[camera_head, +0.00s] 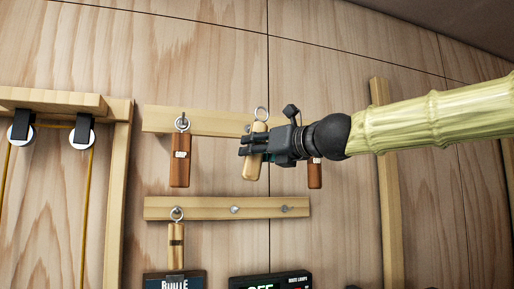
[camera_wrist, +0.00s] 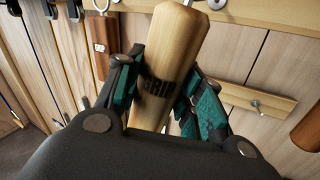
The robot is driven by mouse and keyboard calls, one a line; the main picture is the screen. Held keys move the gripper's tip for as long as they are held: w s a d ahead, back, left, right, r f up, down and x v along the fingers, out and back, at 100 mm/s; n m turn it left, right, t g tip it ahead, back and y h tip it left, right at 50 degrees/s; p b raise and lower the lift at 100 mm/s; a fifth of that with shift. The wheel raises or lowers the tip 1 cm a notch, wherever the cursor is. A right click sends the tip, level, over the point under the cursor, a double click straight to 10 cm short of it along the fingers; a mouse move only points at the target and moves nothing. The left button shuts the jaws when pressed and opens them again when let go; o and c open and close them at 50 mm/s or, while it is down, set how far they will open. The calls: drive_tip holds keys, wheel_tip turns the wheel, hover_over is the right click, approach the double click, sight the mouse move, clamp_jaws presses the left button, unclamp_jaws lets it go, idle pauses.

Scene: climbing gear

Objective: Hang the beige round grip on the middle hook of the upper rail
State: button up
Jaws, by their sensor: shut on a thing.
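The beige round grip (camera_head: 251,172) is held by my gripper (camera_head: 244,145) in front of the middle of the upper rail (camera_head: 215,122). It is slightly tilted, and its metal ring (camera_head: 261,113) stands at about the rail's height. Its lettered wooden body fills the centre of the wrist view (camera_wrist: 167,55), between the teal-padded fingers (camera_wrist: 160,90), which are shut on it. The middle hook is mostly hidden behind the grip and gripper; I cannot tell whether the ring is around it.
Brown grips hang at the upper rail's left (camera_head: 180,172) and right (camera_head: 315,176), the right one close behind my wrist. The lower rail (camera_head: 262,203) has a light wooden grip (camera_head: 176,240) at left and two bare hooks. Pulleys (camera_head: 82,135) hang far left; a post (camera_head: 388,190) stands right.

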drive_tip(key=shift+d+r, duration=0.2)
drive_tip(key=shift+r, duration=0.05)
drive_tip(key=w+a+f, duration=0.1)
drive_tip(key=w+a, duration=0.2)
drive_tip(key=w, duration=0.6)
drive_tip(key=shift+w+f, duration=0.25)
drive_tip(key=shift+f, duration=0.1)
idle(1.2)
drive_tip(key=shift+a, duration=0.1)
idle(0.5)
drive_tip(key=o, duration=1.2)
drive_tip(key=v, duration=1.2)
